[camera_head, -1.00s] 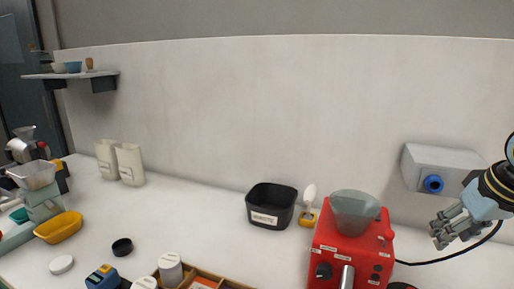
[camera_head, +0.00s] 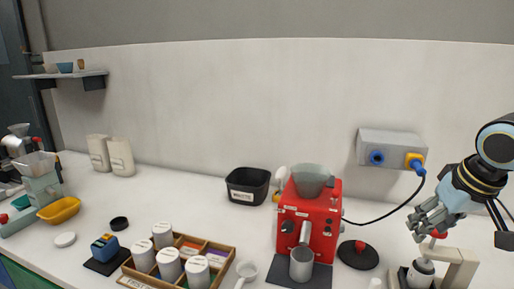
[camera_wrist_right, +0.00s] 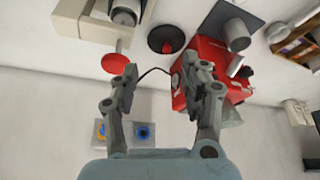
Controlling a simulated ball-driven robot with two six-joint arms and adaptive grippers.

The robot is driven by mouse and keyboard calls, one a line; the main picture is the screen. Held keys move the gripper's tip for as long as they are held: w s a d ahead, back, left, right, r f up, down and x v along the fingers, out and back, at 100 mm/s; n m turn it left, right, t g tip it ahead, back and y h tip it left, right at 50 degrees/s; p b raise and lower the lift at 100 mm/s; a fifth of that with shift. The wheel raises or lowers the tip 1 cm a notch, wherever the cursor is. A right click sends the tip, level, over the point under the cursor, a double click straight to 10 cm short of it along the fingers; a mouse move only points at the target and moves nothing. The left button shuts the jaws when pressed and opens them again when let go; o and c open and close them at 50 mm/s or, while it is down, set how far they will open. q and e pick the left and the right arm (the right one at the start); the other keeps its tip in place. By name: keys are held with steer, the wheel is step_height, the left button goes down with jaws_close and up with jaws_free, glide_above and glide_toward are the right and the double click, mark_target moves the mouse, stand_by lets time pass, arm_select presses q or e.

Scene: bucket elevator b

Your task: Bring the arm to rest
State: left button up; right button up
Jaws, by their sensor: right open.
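My right gripper (camera_head: 428,222) is at the right of the head view, held in the air in front of the back wall. It is open and empty; in the right wrist view (camera_wrist_right: 158,85) its two fingers stand wide apart with nothing between them. The black cable and the red coffee machine (camera_wrist_right: 203,65) lie beyond the fingers there. In the head view a white stand (camera_head: 458,268) with a red knob (camera_head: 439,235) is just below the gripper. My left gripper is not in view.
The red coffee machine (camera_head: 310,215) holds a metal cup (camera_head: 301,262). A wall socket box (camera_head: 375,147) has a plug in it. A wooden tray (camera_head: 222,262) with several white jars, a black bin (camera_head: 247,186) and a yellow bowl (camera_head: 59,210) stand left.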

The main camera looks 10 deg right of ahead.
steer(key=s+a+f+n, duration=0.1)
steer(key=s+a+f, duration=0.2)
steer(key=s+a, duration=0.6)
steer(key=s+a+f+n, duration=0.1)
steer(key=s+a+f, duration=0.3)
steer(key=s, duration=0.9)
step_height(320, 180, down, 34)
steer(key=d+g+b, duration=0.2)
steer(key=b, duration=0.9)
arm_select(q)
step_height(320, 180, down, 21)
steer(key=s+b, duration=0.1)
steer(key=b, duration=0.9)
arm_select(e)
steer(key=s+f, duration=1)
steer(key=f, duration=0.4)
steer(key=s+f+g, duration=0.1)
steer(key=s+f, duration=0.9)
steer(key=f, duration=0.4)
steer(key=shift+d+f+g, duration=0.3)
steer(key=shift+d, duration=0.15)
